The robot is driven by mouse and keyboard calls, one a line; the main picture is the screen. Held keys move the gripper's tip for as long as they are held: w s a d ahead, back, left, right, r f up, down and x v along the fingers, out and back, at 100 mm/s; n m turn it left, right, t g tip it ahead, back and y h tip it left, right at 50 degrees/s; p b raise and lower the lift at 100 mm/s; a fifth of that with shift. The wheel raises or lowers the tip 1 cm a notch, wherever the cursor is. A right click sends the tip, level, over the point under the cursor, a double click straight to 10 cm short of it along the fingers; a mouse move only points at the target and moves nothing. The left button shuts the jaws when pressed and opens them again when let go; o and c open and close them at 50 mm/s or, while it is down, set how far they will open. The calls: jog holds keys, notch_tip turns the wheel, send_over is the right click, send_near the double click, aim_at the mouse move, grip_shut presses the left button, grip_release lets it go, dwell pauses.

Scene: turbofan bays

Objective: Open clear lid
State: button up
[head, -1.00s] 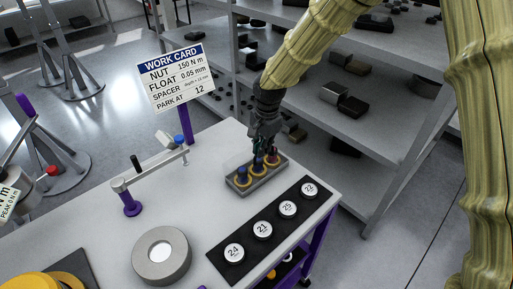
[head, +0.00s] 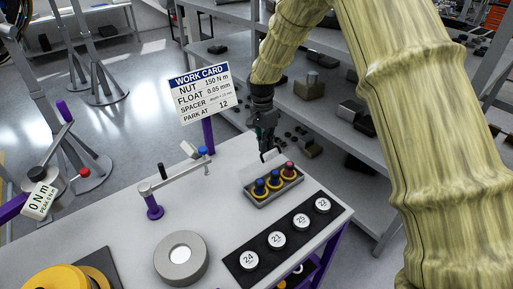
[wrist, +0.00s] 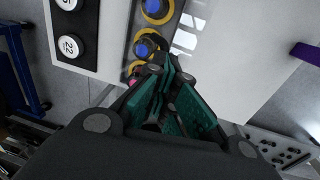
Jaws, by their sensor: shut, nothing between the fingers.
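A grey tray (head: 262,203) holds three knobs with yellow rings, two blue and one red-pink. It stands on the bench and also shows in the wrist view (wrist: 133,30). A clear lid (head: 256,173) appears as a faint see-through panel along the tray's back edge, tilted up off the knobs. In the wrist view it is a glossy pane (wrist: 188,38) beside the tray.
A black strip (head: 262,245) with several numbered white discs lies in front of the tray. A work card (head: 205,92) stands on a purple post at the back. A jointed arm (head: 180,178) on a purple base and a grey ring (head: 181,258) stand to the left. Shelves rise behind.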

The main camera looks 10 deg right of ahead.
jog(key=o, duration=0.6)
jog(key=shift+s+f, duration=0.3)
jog(key=shift+f, duration=0.15)
jog(key=shift+c, duration=0.2)
jog(key=shift+d, duration=0.15)
jog(key=shift+w+r, duration=0.1)
jog(key=shift+r, duration=0.15)
jog(key=shift+w+r+p, duration=0.35)
jog(key=shift+r+p, duration=0.2)
jog(key=shift+r, duration=0.05)
jog(key=shift+a+r+p, duration=0.2)
jog(key=shift+r+p, duration=0.25)
jog(key=shift+r, duration=0.35)
notch_tip(320, 180, up, 9)
jog(key=w+a+p, duration=0.1)
jog(key=w+p, duration=0.1)
jog(key=p, duration=0.3)
jog(key=shift+w, duration=0.15)
jog(key=shift+a+p, duration=0.1)
jog(key=shift+p, duration=0.35)
